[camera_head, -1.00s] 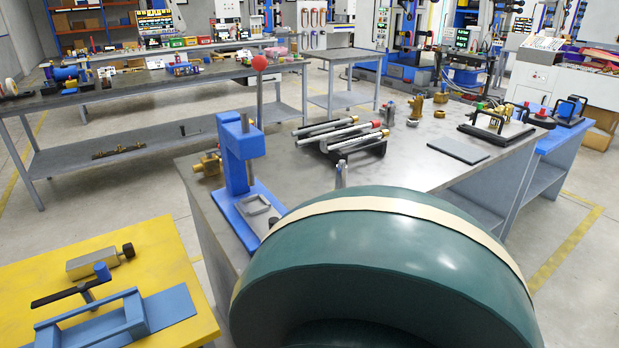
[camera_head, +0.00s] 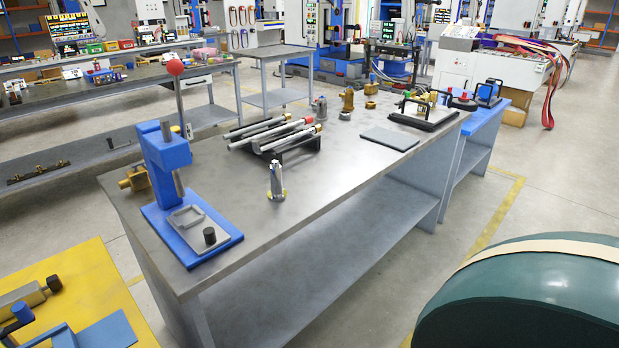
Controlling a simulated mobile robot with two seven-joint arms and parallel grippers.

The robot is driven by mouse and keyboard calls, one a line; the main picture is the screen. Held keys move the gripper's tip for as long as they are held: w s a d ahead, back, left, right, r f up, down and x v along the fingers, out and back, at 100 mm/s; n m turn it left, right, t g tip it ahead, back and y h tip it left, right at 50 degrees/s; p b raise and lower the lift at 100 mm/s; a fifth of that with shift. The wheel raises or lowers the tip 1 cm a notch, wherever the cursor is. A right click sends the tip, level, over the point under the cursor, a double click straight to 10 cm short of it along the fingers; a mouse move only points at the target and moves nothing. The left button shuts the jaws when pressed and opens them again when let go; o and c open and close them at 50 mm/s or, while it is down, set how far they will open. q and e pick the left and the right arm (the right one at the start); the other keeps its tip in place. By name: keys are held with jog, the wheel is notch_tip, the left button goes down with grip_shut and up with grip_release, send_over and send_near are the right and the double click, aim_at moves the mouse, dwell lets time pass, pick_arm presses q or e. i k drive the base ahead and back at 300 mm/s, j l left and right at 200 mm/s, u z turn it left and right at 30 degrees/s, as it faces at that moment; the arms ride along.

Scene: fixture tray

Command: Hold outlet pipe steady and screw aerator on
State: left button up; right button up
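Several silver and dark pipes (camera_head: 270,132) lie side by side on a black rack on the grey workbench (camera_head: 340,165). One has a red end and some have brass-coloured ends. A small upright silver fitting (camera_head: 276,180) with a yellowish base stands alone in front of the rack. I cannot tell which of these is the outlet pipe, and I cannot make out the aerator. Neither gripper is in view.
A blue press (camera_head: 170,165) with a red-knobbed lever stands at the bench's left end. Brass fittings (camera_head: 347,103), a dark flat plate (camera_head: 390,138) and a black fixture (camera_head: 420,115) stand towards the back right. The bench's front middle is clear. A yellow table (camera_head: 95,285) is at lower left.

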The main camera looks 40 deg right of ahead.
aim_at(277, 195)
jog(key=z, duration=1.1)
